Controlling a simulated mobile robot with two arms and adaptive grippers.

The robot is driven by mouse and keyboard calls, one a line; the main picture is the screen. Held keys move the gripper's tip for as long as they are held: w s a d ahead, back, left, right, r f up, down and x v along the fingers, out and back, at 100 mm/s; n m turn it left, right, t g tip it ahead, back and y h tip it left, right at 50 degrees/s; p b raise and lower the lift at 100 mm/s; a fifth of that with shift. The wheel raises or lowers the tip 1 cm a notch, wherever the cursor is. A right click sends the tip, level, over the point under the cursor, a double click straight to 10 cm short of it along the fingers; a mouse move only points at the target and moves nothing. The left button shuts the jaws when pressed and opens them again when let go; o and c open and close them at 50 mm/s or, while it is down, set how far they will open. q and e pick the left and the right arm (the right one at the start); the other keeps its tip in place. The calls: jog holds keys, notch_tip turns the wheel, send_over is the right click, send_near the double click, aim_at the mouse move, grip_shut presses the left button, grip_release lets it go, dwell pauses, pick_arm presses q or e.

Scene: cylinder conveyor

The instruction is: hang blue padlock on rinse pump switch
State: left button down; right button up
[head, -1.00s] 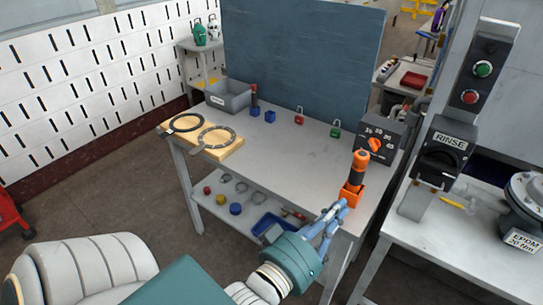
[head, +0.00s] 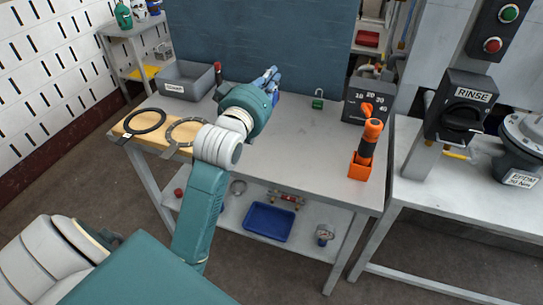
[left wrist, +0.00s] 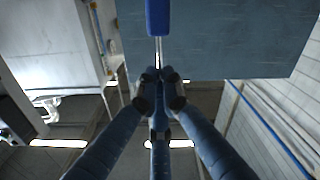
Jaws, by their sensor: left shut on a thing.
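My left gripper (head: 271,78) is above the back part of the workbench, in front of the blue-grey panel. In the left wrist view its fingers (left wrist: 158,76) are closed around the thin metal shackle of the blue padlock (left wrist: 158,18). The padlock's blue body extends past the fingertips; in the head view I cannot make it out clearly at the gripper. The rinse pump switch (head: 459,110) is a dark box with a rotary handle and a RINSE label, on a post at the right, well away from my left gripper. My right gripper is not in view.
A green padlock (head: 318,99) stands right of my left gripper. A timer box (head: 366,100) and an orange tool in its holder (head: 366,150) are at the bench's right. A grey bin (head: 186,82) and ring gaskets (head: 145,121) are at left. The bench's front middle is clear.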

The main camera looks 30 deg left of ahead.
pick_arm(q)
jog(key=f, duration=1.9)
jog(key=shift+a+f, duration=0.25)
jog(key=shift+f, duration=0.1)
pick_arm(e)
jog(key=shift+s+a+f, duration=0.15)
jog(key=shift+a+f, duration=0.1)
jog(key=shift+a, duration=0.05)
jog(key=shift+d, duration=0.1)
pick_arm(q)
jog(key=c, duration=1.9)
grip_release()
jog(key=shift+f, duration=0.1)
